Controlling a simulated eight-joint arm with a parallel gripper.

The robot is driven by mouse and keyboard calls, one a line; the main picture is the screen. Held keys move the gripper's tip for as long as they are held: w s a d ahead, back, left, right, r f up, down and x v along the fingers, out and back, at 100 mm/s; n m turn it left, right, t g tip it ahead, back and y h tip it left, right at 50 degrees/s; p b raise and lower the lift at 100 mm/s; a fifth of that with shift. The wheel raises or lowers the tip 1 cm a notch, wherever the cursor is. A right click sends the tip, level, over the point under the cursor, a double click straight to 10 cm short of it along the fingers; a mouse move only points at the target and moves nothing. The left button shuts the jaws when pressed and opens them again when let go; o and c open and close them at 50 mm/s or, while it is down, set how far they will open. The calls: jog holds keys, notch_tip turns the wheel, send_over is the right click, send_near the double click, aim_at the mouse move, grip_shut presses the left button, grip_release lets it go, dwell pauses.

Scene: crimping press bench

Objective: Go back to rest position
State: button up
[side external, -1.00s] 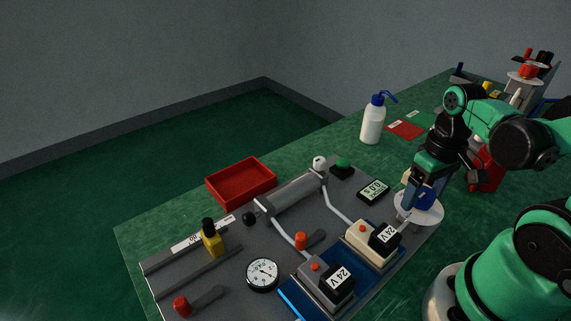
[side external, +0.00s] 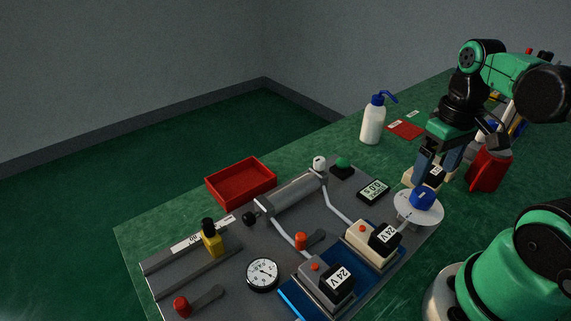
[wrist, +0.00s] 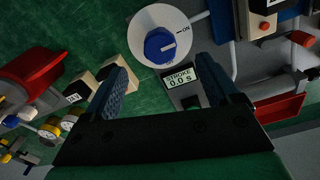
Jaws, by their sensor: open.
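My gripper (side external: 437,165) is in the side view at the right, above the bench behind the white disc (side external: 405,212) with the blue knob (side external: 422,198). In the wrist view its two blue fingers (wrist: 170,92) are spread apart with nothing between them. The blue knob on its white disc (wrist: 160,45) lies beyond the fingertips, apart from them. A cream block with a black label (side external: 434,178) stands partly hidden by the fingers; I cannot tell whether they touch.
A red tray (side external: 240,182), a wash bottle (side external: 373,122) and a red jug (side external: 487,172) stand around.

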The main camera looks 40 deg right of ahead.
jog(key=w+a+r+n+t, duration=0.2)
jog(key=w+a+t, duration=0.5)
jog(key=w+a, duration=0.2)
jog(key=shift+w+r+n, duration=0.15)
jog(key=shift+w+n, duration=0.2)
jog(key=shift+n, duration=0.05)
